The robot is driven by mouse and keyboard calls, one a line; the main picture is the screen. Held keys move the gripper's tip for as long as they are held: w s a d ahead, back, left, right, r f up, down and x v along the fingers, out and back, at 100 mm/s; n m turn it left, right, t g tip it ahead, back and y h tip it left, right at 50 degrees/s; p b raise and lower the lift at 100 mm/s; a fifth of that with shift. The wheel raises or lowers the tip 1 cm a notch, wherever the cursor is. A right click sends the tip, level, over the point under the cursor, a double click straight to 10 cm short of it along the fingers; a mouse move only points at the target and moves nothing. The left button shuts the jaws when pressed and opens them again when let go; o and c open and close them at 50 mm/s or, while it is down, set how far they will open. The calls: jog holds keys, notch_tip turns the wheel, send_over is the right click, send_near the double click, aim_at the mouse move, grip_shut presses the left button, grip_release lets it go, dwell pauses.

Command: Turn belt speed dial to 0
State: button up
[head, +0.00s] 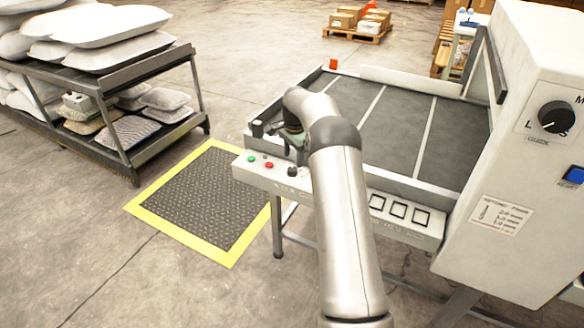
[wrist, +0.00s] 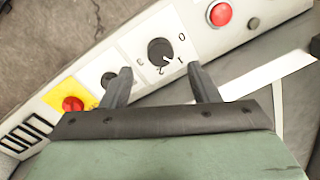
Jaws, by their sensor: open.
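The belt speed dial (wrist: 160,52) is a round black knob on a white plate marked 0 to 3, in the upper middle of the wrist view. Its small white mark appears to point near 1, though it is tiny. My gripper (wrist: 160,68) is open, its two dark fingers apart on the left and right of the dial, with nothing held between them. I cannot tell whether the fingers touch the panel. In the head view my gripper (head: 291,142) is over the front panel (head: 340,195), largely hidden by my arm.
A second black knob (wrist: 110,79) is beside the left finger. A red button on a yellow plate (wrist: 90,93) and a red button (wrist: 220,14) flank the dials. The conveyor belt (head: 400,125) lies behind; a cabinet (head: 510,190) with a large guide dial (head: 556,117) stands right.

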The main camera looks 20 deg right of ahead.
aim_at(292, 169)
jog(key=shift+w+a+f, duration=0.1)
jog(key=shift+f, duration=1.25)
jog(key=shift+w+f, duration=0.1)
jog(key=shift+f, duration=1.2)
jog(key=c, duration=1)
